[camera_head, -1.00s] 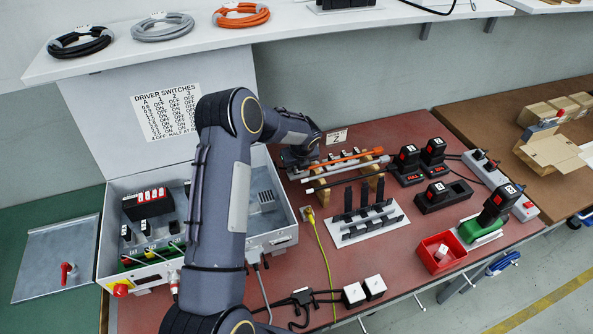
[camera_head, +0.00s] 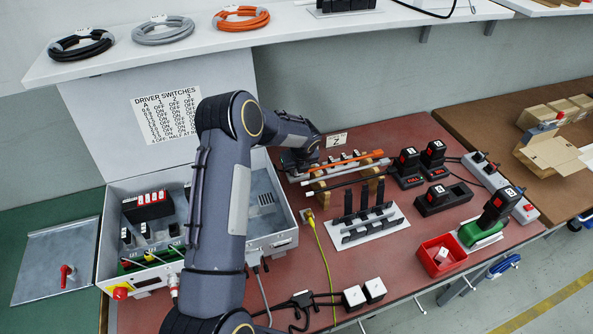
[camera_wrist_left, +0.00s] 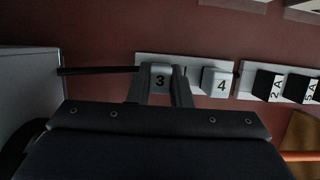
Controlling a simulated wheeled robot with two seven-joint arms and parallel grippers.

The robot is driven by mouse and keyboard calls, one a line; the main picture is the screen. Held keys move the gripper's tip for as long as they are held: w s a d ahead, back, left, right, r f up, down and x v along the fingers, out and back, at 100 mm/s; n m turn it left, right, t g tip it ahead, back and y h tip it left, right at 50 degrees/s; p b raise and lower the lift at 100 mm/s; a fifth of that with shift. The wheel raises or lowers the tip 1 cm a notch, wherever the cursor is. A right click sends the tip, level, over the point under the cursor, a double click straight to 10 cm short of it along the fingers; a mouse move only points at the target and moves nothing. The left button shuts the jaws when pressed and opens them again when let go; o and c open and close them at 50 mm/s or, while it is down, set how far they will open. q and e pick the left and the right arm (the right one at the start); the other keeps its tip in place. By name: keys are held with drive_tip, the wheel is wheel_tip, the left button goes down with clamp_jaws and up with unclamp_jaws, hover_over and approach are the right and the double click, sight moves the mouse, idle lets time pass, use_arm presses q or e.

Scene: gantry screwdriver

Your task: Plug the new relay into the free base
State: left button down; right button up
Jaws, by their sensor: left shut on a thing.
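My left gripper (camera_wrist_left: 162,88) is shut on a grey block marked 3 (camera_wrist_left: 159,78), with a finger on each side of it. Block 3 is in front of a white strip (camera_wrist_left: 196,64); I cannot tell whether it touches the strip. A similar block marked 4 (camera_wrist_left: 217,81) is just to its right. In the head view my left gripper is at the back left of the red bench (camera_head: 410,275), where my own wrist hides its fingertips and the held block. The free base cannot be made out. My right gripper is not in view.
Black blocks marked 2 A (camera_wrist_left: 268,85) and 5 A (camera_wrist_left: 300,87) are right of block 4. A rack with an orange rod (camera_head: 350,161) is beside my wrist. The open grey control box (camera_head: 285,240) is on the left. A red bin (camera_head: 443,266) is at the front right.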

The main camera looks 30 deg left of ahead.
use_arm(q)
drive_tip(key=shift+r, duration=0.25)
drive_tip(key=shift+r+p, duration=1.35)
drive_tip(key=shift+r, duration=0.35)
